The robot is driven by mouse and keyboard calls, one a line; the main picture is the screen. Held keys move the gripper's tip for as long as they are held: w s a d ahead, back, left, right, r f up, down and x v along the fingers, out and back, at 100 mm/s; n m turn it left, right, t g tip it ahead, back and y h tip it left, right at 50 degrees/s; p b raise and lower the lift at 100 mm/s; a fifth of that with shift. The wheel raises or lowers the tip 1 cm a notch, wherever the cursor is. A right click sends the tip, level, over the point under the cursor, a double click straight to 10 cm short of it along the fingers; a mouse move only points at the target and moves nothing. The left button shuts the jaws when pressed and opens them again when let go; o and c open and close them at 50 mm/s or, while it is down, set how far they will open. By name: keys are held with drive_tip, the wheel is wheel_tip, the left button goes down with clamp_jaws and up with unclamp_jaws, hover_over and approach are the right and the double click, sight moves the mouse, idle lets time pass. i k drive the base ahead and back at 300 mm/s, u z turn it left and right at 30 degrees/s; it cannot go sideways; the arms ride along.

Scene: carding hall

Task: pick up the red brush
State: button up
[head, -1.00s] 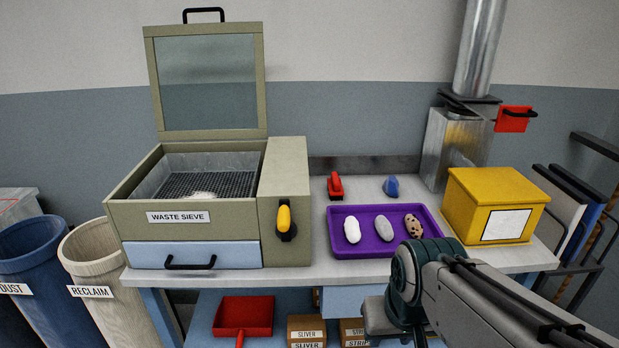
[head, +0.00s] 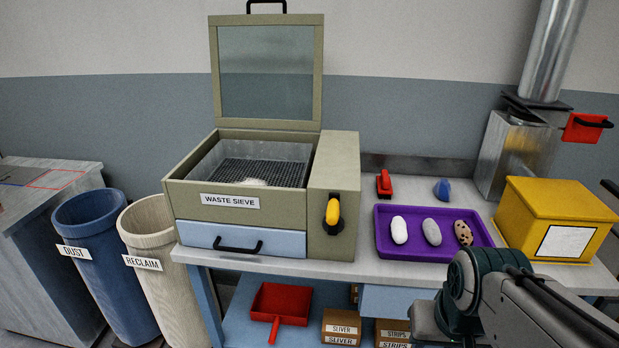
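The red brush (head: 384,184) lies on the white bench top, behind the left part of the purple tray and to the right of the waste sieve. My arm comes in at the lower right, in front of the bench. Its end and the fingers of my gripper do not show in this view.
The purple tray (head: 382,250) holds three oval tufts. A blue object (head: 442,189) lies behind it. The waste sieve (head: 250,215) stands left with its lid up; a yellow box (head: 553,222) stands right. Bins (head: 92,250) and a red dustpan (head: 281,304) are lower left.

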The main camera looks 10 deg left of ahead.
sight(384, 183)
drive_tip(key=u, duration=0.05)
drive_tip(key=i, duration=1.15)
drive_tip(key=z, duration=0.05)
